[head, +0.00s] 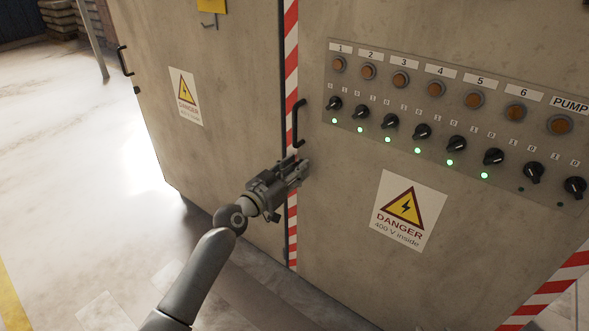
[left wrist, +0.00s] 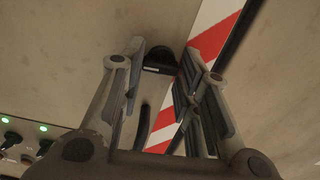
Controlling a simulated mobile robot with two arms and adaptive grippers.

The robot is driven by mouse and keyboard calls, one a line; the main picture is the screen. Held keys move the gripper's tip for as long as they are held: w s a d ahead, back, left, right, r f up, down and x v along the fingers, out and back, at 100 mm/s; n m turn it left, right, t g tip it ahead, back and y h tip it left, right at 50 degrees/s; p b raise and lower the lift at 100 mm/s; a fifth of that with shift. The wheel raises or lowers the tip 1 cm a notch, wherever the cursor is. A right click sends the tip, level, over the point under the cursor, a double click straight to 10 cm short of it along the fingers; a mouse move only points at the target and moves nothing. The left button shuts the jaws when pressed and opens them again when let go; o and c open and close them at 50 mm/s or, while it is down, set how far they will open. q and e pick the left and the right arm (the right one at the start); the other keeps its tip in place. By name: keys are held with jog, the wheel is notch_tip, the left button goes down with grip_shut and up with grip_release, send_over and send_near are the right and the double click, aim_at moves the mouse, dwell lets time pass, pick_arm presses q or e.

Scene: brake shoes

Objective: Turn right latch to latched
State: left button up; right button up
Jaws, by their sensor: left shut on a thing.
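The right latch (left wrist: 160,62) is a small black piece on the right cabinet door, beside the red-and-white striped edge. In the left wrist view it lies across the space between the tips of my left gripper (left wrist: 162,72). In the head view my left gripper (head: 300,171) is up against the door just below the black door handle (head: 298,122) and hides the latch. The gripper is shut on the latch. Which setting the latch is in, I cannot tell. My right gripper is not in view.
A control panel (head: 455,88) with orange lamps, black knobs and green lights is to the right of the gripper. A danger sign (head: 408,213) is below it. The left door (head: 225,110) has its own handle (head: 124,60). Open floor (head: 60,150) lies to the left.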

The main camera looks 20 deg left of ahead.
pick_arm(q)
jog(key=shift+a+f+n+p, duration=0.1)
jog(key=shift+n+p, duration=0.65)
jog(key=shift+n, duration=3.55)
jog(key=shift+a+f+n+p, duration=0.1)
jog(key=shift+n+p, duration=0.65)
jog(key=shift+n, duration=3.55)
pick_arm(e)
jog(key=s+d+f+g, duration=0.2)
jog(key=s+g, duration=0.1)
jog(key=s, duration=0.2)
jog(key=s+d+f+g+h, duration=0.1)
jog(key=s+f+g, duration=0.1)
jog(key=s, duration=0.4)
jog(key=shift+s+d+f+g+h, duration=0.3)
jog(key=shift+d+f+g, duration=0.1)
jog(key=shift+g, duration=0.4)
pick_arm(q)
jog(key=o, duration=1)
jog(key=v, duration=1.2)
